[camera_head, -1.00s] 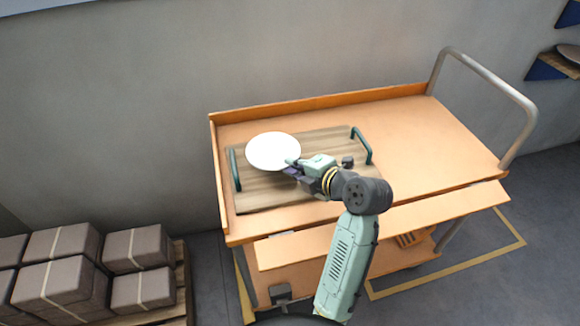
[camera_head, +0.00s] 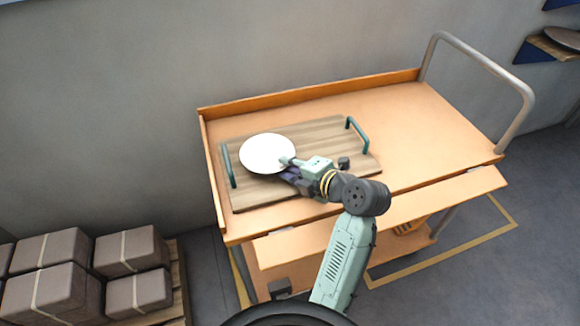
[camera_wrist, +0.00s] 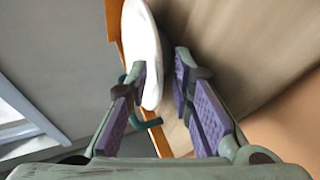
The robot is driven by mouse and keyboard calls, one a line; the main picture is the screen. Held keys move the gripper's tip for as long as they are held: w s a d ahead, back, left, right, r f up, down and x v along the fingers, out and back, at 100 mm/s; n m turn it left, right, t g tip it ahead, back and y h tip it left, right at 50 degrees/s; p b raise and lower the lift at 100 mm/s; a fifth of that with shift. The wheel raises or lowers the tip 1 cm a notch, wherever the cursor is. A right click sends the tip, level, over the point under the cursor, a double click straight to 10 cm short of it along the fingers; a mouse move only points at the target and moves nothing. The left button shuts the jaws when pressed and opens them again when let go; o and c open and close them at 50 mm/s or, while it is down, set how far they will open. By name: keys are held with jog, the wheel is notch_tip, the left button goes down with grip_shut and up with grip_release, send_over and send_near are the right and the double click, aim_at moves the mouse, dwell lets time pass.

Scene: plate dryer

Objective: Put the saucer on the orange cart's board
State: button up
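The white saucer (camera_head: 267,153) is over the left part of the wooden board (camera_head: 318,136) on the orange cart (camera_head: 420,118). It looks level; whether it touches the board is hard to tell. My gripper (camera_head: 288,168) is at the saucer's lower right edge. In the wrist view the saucer (camera_wrist: 145,50) shows nearly edge-on between the fingertips of my gripper (camera_wrist: 161,75). The left finger overlaps it, and a gap shows between it and the right finger, so the fingers look open around the rim. The board (camera_wrist: 178,135) is beyond the right finger.
The board has a green handle at its left (camera_head: 228,166) and right (camera_head: 358,135). The cart has a raised back edge and a grey push handle (camera_head: 520,95). The cart top right of the board is clear. Strapped boxes (camera_head: 130,250) stand at lower left. A wall shelf (camera_head: 550,46) holds a plate.

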jog(key=shift+o, duration=0.2)
jog(key=shift+r, duration=0.2)
jog(key=b+v, duration=0.2)
jog(key=v, duration=1)
jog(key=shift+f, duration=0.15)
jog(key=shift+a, duration=0.1)
